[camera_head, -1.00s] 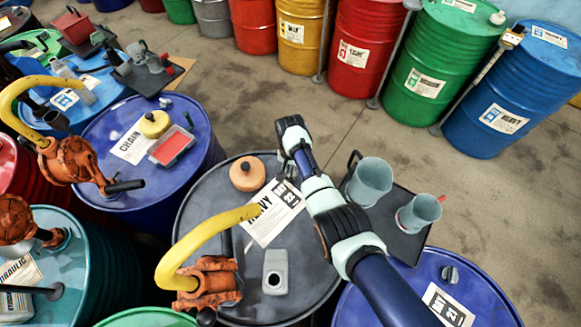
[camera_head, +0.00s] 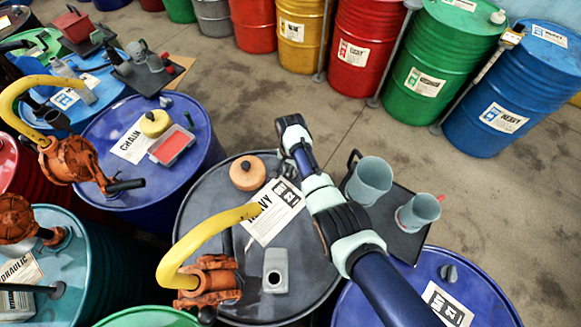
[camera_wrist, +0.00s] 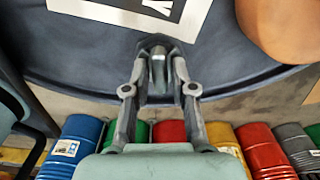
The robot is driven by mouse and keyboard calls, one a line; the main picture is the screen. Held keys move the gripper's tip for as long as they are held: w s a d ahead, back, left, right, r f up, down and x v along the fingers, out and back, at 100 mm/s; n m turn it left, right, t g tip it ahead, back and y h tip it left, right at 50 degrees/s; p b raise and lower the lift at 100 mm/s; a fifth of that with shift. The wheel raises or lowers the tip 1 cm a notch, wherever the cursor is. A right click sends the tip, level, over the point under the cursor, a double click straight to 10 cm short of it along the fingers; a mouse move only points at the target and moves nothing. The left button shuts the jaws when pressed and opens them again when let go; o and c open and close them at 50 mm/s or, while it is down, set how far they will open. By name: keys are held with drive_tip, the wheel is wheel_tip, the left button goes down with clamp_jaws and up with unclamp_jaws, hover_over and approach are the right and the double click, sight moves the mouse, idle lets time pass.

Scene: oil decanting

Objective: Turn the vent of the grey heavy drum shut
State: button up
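The grey heavy drum (camera_head: 208,200) stands at the front middle with a white label marked HEAVY (camera_head: 273,212) on its lid. Its vent (camera_wrist: 158,72), a small grey upright fin on a dark base, sits near the lid's rim in the wrist view. In the head view, my arm and gripper mostly hide it. My gripper (camera_wrist: 159,70) is down at the vent, with one finger on each side of the fin. Narrow gaps seem to show between the fingers and the fin. The gripper also shows in the head view (camera_head: 288,168), over the lid's far right side.
On the same lid are an orange round container (camera_head: 247,173), a grey bottle (camera_head: 275,270) and an orange pump with a yellow spout (camera_head: 205,245). A dark tray (camera_head: 405,235) with two grey jugs stands right of my arm. A blue drum (camera_head: 385,312) stands front right.

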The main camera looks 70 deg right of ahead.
sight(290, 168)
drive_tip(key=shift+o, duration=0.8)
wheel_tip(290, 168, up, 12)
idle(0.3)
